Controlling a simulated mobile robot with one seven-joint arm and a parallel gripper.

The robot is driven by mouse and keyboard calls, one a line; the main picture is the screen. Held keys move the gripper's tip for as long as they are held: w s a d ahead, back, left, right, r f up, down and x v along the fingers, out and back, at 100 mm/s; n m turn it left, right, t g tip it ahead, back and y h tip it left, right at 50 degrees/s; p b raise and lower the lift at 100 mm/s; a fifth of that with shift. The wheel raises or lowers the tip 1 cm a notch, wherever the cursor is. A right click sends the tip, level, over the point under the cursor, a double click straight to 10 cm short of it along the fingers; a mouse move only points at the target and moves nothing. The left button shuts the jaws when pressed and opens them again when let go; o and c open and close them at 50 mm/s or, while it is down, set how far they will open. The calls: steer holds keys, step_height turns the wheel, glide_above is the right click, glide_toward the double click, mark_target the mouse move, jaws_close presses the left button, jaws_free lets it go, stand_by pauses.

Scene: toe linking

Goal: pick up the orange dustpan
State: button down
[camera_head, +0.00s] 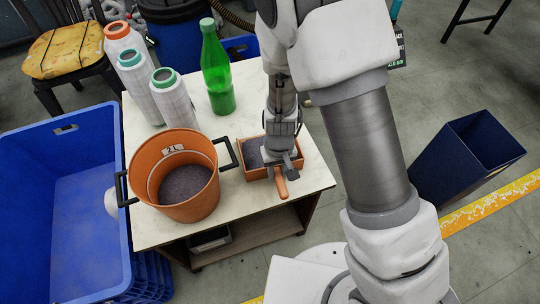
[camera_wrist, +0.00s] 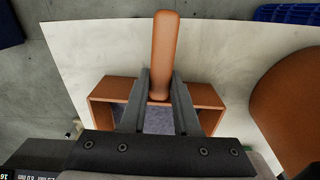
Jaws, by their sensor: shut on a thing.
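The orange dustpan (camera_head: 256,173) is at the front right part of the small white-topped table (camera_head: 312,178), with dark grey material in its open tray. Its handle (camera_head: 281,184) points toward the front edge of the table. My gripper (camera_head: 280,172) comes down over it from above. In the wrist view the two dark fingers (camera_wrist: 159,88) stand on either side of the dustpan's handle (camera_wrist: 165,45), close to where it joins the tray, and are shut on it. The dustpan (camera_wrist: 112,91) seems to be at the tabletop; I cannot tell whether it is lifted.
An orange bucket (camera_head: 150,165) with black handles stands left of the dustpan. A green bottle (camera_head: 216,75) and several thread cones (camera_head: 173,98) stand farther back. A big blue crate (camera_head: 60,200) is at left, a dark blue bin (camera_head: 468,155) on the floor at right.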

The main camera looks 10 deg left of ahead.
steer(key=shift+r, duration=0.2)
stand_by(0.5)
steer(key=shift+r+p, duration=1.05)
steer(key=shift+r, duration=0.95)
steer(key=s+d+r+p, duration=0.2)
steer(key=d+r, duration=0.4)
steer(key=d, duration=0.5)
steer(key=shift+s+d+r, duration=0.2)
steer(key=shift+r, duration=0.1)
steer(key=w+d+r+m, duration=0.2)
steer(key=w+d+r, duration=0.2)
steer(key=w+r, duration=0.3)
steer(key=w+d+r+m, duration=0.3)
steer(key=w+d+r, duration=0.2)
steer(key=w, duration=0.3)
steer(key=shift+w+r, duration=0.15)
steer(key=shift+r, duration=0.7)
steer(key=shift+d, duration=0.1)
